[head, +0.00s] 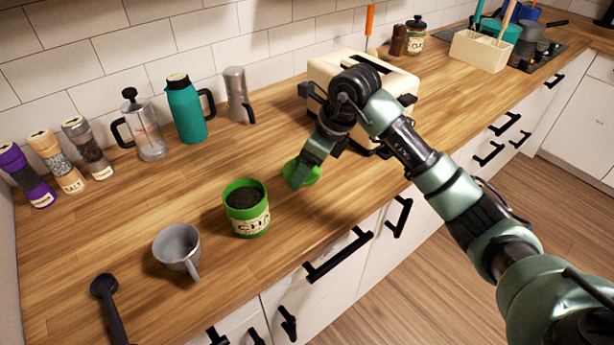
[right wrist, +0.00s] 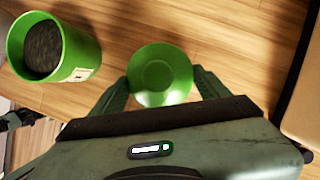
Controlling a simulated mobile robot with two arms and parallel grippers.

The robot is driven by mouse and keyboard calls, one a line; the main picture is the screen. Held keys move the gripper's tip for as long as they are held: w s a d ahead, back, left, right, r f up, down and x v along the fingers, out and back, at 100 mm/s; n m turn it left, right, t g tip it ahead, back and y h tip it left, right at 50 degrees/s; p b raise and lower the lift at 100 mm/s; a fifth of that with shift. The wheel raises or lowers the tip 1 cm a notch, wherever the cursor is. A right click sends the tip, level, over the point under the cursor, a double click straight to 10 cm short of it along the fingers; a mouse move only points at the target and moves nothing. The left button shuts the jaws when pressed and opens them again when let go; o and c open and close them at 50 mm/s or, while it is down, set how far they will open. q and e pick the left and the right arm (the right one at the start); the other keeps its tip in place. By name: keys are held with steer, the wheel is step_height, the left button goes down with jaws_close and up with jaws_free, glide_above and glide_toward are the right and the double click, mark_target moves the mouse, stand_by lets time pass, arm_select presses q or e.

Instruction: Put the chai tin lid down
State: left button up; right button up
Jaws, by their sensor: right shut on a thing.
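The chai tin lid (head: 312,175) is a round green disc at my right gripper (head: 299,172), just right of the chai tin in the head view. In the right wrist view the lid (right wrist: 160,75) sits between the two fingers of my right gripper (right wrist: 163,88), which is shut on it. The lid is low over the wooden counter; I cannot tell whether it touches it. The green chai tin (head: 246,209) stands upright and open, full of dark contents, and also shows in the right wrist view (right wrist: 75,55). My left gripper is not in view.
A grey mug (head: 178,248) and a black scoop (head: 108,305) are left of the tin. A cream toaster (head: 340,72) stands behind my right gripper. A teal flask (head: 187,112), a French press (head: 147,135) and a moka pot (head: 237,95) line the wall. The counter's front edge is close.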

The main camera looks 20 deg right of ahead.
mark_target(307, 180)
step_height(307, 180, down, 4)
steer(key=shift+r+p, duration=0.1)
steer(key=shift+p, duration=0.2)
steer(key=shift+f, duration=0.25)
steer(key=o, duration=1.3)
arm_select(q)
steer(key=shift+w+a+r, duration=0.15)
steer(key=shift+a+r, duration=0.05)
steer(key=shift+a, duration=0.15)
arm_select(e)
steer(key=shift+r, duration=0.15)
arm_select(q)
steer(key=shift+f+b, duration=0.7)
steer(key=shift+b, duration=0.15)
arm_select(e)
steer(key=v, duration=1.2)
steer(key=shift+r, duration=0.1)
